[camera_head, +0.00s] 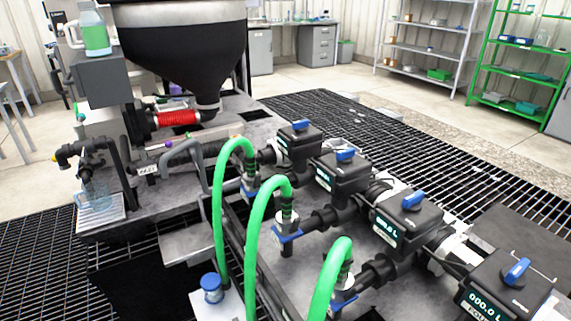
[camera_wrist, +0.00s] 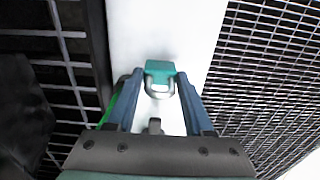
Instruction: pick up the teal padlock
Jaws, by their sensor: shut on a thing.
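The teal padlock (camera_wrist: 160,68) shows in the wrist view, between the tips of my gripper (camera_wrist: 158,80). Its teal body is at the far end and its grey metal shackle points back toward the palm. The two blue-grey fingers are shut on it, one on each side. A white surface lies behind the padlock; I cannot tell whether the padlock touches it. Neither the padlock nor my gripper can be made out in the head view.
In the head view, green hoses (camera_head: 219,210) arch beside black meters with blue levers (camera_head: 408,222). A blue-capped jar (camera_head: 211,288) stands low in front. A black hopper (camera_head: 180,55) rises behind. In the wrist view, dark grating (camera_wrist: 265,70) lies right of the white surface (camera_wrist: 190,30).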

